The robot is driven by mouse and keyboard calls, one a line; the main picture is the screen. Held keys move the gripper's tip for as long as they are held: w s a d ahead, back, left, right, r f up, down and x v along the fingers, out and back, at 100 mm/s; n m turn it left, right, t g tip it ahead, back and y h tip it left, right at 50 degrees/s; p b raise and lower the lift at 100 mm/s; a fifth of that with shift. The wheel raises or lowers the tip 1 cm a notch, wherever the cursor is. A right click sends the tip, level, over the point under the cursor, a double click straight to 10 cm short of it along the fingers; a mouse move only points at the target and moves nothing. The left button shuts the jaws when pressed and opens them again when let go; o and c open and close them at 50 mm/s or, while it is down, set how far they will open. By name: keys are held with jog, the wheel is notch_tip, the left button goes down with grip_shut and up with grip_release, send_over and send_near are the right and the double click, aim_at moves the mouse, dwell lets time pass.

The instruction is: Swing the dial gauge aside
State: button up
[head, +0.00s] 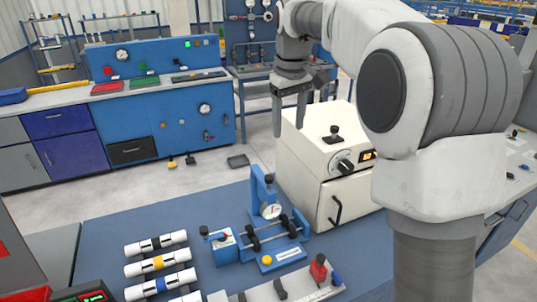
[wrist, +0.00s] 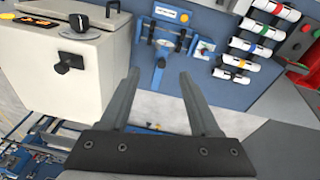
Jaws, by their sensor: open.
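The dial gauge (head: 270,211) has a round white face and sits on a blue upright arm (head: 258,186) at the back of the blue fixture (head: 262,240) on the bench. In the wrist view the blue arm (wrist: 157,78) shows between my two fingertips, but farther off, with the gauge (wrist: 161,62) near it. My gripper (head: 289,116) is open and empty, pointing down, high above and behind the fixture. It also shows in the wrist view (wrist: 159,76), with both dark fingers spread and touching nothing.
A white machine box (head: 313,155) with knobs stands close to the right of the gauge. Several white pipes with coloured bands (head: 158,263) lie at the left. The blue bench top (head: 115,225) is clear at back left.

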jog(key=n+g+p, duration=0.1)
jog(key=n+p, duration=0.1)
send_over(270, 178)
notch_tip(270, 178, down, 4)
jog(key=f, duration=0.1)
jog(key=shift+g, duration=0.3)
notch_tip(270, 178, down, 18)
jog(key=shift+r+b, duration=0.15)
jog(key=shift+b, duration=0.15)
grip_shut()
jog(key=shift+r, duration=0.1)
dwell(0.8)
